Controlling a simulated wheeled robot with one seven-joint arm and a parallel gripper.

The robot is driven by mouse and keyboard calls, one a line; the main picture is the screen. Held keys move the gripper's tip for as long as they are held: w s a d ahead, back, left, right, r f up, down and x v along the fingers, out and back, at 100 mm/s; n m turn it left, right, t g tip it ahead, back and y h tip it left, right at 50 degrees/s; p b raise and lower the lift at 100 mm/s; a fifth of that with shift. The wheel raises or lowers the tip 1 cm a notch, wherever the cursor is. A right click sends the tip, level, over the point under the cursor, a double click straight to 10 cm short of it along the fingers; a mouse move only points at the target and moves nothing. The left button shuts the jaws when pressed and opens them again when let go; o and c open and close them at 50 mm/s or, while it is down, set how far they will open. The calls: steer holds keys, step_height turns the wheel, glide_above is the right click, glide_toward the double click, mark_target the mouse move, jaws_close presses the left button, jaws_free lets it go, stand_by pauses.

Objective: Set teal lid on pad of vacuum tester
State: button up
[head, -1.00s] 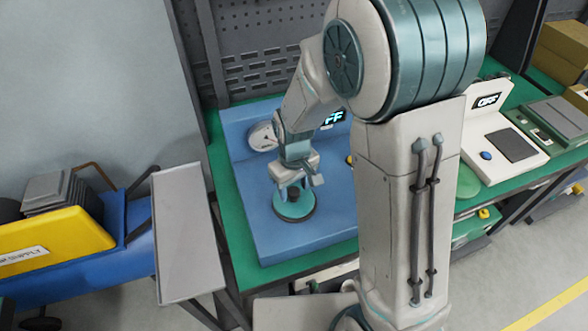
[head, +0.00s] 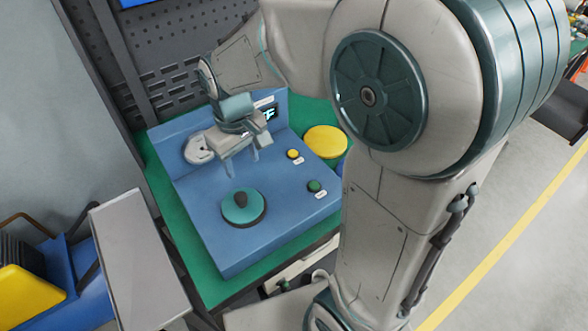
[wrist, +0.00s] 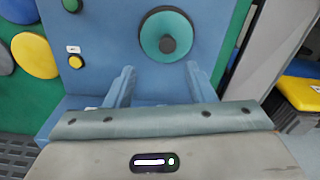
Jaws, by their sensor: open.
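The teal lid (head: 243,206), round with a dark knob, lies flat on the top of the blue vacuum tester (head: 215,240). A dark rim, likely the pad, shows around the lid's lower edge; the lid covers the rest. The lid also shows in the wrist view (wrist: 166,36), beyond the fingertips. My gripper (head: 242,165) is open and empty, above the tester and behind the lid, apart from it. Its two spread fingers show in the wrist view (wrist: 160,72).
The tester carries a gauge (head: 199,148), a yellow button (head: 293,154) and a green button (head: 314,186). A yellow disc (head: 326,141) lies on the green bench right of the tester. A grey tray (head: 138,255) stands at left.

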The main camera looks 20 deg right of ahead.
steer(key=s+d+r+m+t, duration=0.2)
steer(key=s+d+r+m, duration=0.2)
steer(key=s+d, duration=0.6)
steer(key=shift+s+m+t, duration=0.4)
steer(key=shift+s+m, duration=0.3)
steer(key=shift+s, duration=0.15)
steer(key=shift+r, duration=0.1)
steer(key=c, duration=0.3)
steer(key=shift+s, duration=0.1)
